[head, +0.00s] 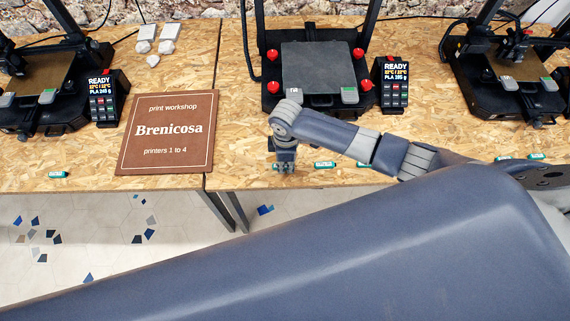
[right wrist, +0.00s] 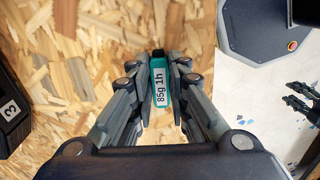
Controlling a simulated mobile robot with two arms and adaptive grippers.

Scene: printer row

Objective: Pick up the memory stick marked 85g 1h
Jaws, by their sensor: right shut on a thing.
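The memory stick marked 85g 1h (right wrist: 161,84) is teal with a white label. It sits between the fingertips of my right gripper (right wrist: 162,77) in the right wrist view, and both fingers close on its sides. In the head view my right gripper (head: 285,168) points down at the front edge of the table, and its fingers mostly hide the stick. I cannot tell whether the stick still touches the table. My left gripper (right wrist: 298,98) shows small at the right of the right wrist view, its fingers apart and empty.
Other teal sticks lie along the front edge, one right of my gripper (head: 325,165) and one at far left (head: 58,174). A brown Brenicosa sign (head: 168,132) lies left. A printer (head: 318,68) with red knobs and a READY display (head: 391,84) stand behind my arm.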

